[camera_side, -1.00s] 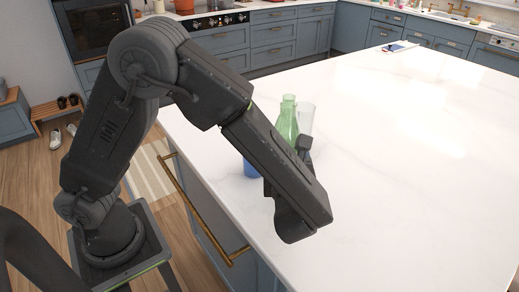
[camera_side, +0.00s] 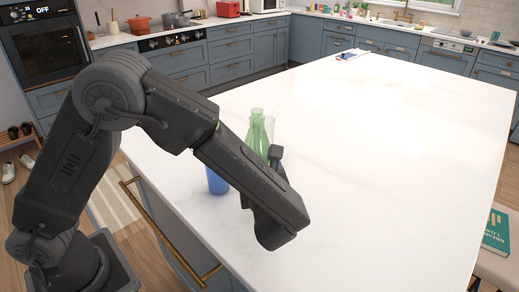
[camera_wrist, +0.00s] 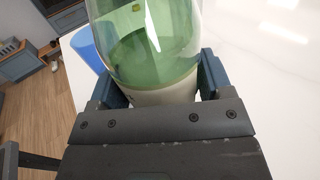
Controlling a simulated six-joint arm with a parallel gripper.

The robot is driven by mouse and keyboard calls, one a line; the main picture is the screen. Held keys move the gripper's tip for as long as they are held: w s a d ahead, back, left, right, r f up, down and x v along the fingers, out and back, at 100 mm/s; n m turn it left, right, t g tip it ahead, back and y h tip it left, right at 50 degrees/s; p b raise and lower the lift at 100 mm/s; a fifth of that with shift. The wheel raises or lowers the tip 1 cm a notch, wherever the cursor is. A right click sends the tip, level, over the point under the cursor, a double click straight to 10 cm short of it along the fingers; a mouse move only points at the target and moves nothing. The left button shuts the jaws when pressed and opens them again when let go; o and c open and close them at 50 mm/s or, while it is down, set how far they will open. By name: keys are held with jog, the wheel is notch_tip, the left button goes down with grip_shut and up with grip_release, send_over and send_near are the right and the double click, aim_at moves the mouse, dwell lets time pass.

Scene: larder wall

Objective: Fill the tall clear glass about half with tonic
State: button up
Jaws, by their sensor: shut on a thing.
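A green see-through bottle (camera_side: 257,138) stands upright on the white counter, its lower part hidden by my arm in the side view. In the wrist view the bottle (camera_wrist: 145,55) fills the space between the jaws, with a pale band low on it. My gripper (camera_wrist: 158,90) is shut on the bottle, a jaw on each side. The tall clear glass (camera_side: 270,126) shows just right of and partly behind the bottle; its base is hidden, and I cannot tell whether they touch. I cannot make out the glass in the wrist view, nor any liquid in it.
A blue cup (camera_side: 217,181) stands left of the bottle, close to my forearm; it also shows in the wrist view (camera_wrist: 84,47). The counter (camera_side: 390,150) is wide and clear to the right. A teal book (camera_side: 497,233) lies beyond the counter's right edge.

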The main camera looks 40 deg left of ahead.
jog(key=w+a+f, duration=0.1)
jog(key=w, duration=0.3)
jog(key=w+f, duration=0.1)
jog(key=w, duration=0.4)
jog(key=w+a+f, duration=0.1)
jog(key=w, duration=0.4)
jog(key=shift+w+a+f, duration=0.1)
jog(key=shift+w+a, duration=0.1)
jog(key=shift+a, duration=0.1)
jog(key=d+r+n+g+h, duration=0.3)
jog(key=r+n+h, duration=0.3)
jog(key=h, duration=0.8)
jog(key=shift+d+r, duration=0.75)
jog(key=shift+r, duration=0.5)
